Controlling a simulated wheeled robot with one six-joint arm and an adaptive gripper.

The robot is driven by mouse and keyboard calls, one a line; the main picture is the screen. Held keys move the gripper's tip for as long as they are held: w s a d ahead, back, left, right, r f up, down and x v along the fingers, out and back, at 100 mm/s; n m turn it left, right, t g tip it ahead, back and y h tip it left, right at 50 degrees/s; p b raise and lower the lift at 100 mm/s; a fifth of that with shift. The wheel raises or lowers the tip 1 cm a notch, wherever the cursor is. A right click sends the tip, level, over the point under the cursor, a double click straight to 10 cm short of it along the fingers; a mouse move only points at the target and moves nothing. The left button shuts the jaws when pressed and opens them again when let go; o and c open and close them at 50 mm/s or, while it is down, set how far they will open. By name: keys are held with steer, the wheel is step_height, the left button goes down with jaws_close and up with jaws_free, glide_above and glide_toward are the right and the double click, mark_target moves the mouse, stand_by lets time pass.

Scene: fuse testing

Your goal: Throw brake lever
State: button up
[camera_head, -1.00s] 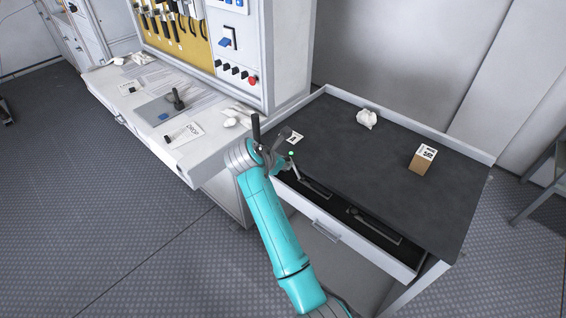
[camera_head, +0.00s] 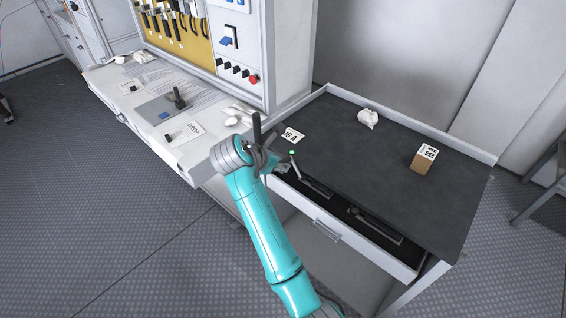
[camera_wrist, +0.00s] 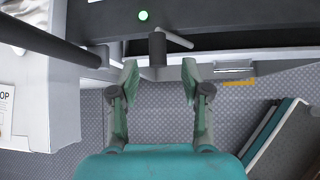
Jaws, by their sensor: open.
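My gripper (camera_head: 277,165) is at the front left corner of the dark table, beside the cabinet bench. In the wrist view my gripper (camera_wrist: 160,78) has its two fingers spread apart with nothing held between them. A grey cylinder with a thin side rod (camera_wrist: 157,48) lies just ahead, in line with the gap. A green light (camera_wrist: 143,15) glows beyond it; the light also shows in the head view (camera_head: 292,152). A dark upright lever (camera_head: 257,128) stands left of my gripper; it runs across the upper left of the wrist view (camera_wrist: 45,38). No label shows which one is the brake lever.
The dark-topped table (camera_head: 350,160) holds a white crumpled item (camera_head: 368,118), a small labelled box (camera_head: 424,160) and a card (camera_head: 293,135). Its open drawer (camera_head: 345,235) juts out at the front. The white bench (camera_head: 205,155) is close on the left.

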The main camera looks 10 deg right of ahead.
steer(key=v, duration=0.6)
steer(key=shift+s+f, duration=0.1)
stand_by(0.3)
steer(key=s+d+f+m+t+y, duration=0.2)
steer(key=s+d+f+m, duration=0.15)
steer(key=s+f, duration=0.55)
steer(key=s+d+f+m+t+y, duration=0.15)
steer(key=s+d+f, duration=0.35)
steer(key=f, duration=0.8)
steer(key=s+f+m+t+y, duration=0.2)
steer(key=s+m, duration=0.4)
steer(key=s, duration=1)
steer(key=s+d+r+m+t, duration=0.1)
steer(key=s+r+m, duration=0.5)
steer(key=s, duration=0.5)
steer(key=s+d+r+m+t, duration=0.1)
steer(key=s+r+m+t, duration=0.1)
steer(key=s+r+m, duration=0.5)
steer(key=s+r+y, duration=0.1)
steer(key=s+r, duration=0.2)
steer(key=s, duration=0.1)
steer(key=shift+m, duration=0.3)
